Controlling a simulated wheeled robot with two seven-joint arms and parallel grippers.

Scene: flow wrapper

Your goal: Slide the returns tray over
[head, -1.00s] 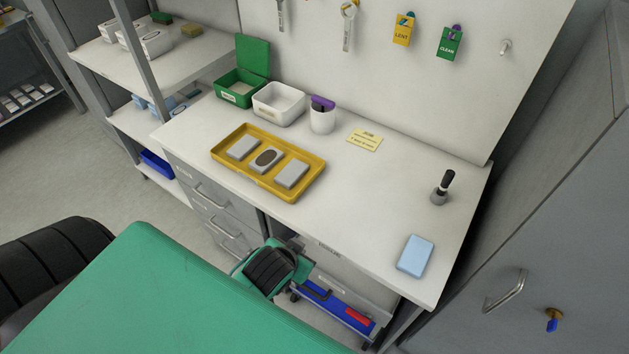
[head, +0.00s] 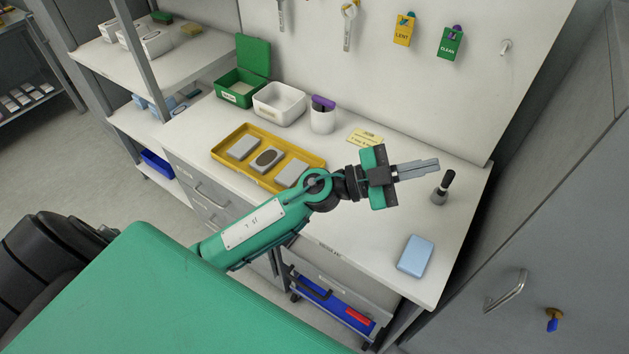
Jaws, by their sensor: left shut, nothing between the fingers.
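A yellow tray (head: 219,157) lies on the white worktop, towards its left part. Several grey blocks lie in it, the middle one with a dark oval top. My left gripper (head: 436,165) is shut and empty above the worktop, to the right of the tray, with its fingers pointing right. My left forearm and wrist hide the tray's right front corner. Whether the arm touches the tray I cannot tell. My right gripper is not in view.
A green open box (head: 239,92), a white bin (head: 279,103) and a white cup (head: 322,119) stand behind the tray. A yellow note (head: 364,136) lies right of them. A dark-handled tool (head: 442,187) stands near the fingertips. A blue block (head: 416,255) lies at the front right.

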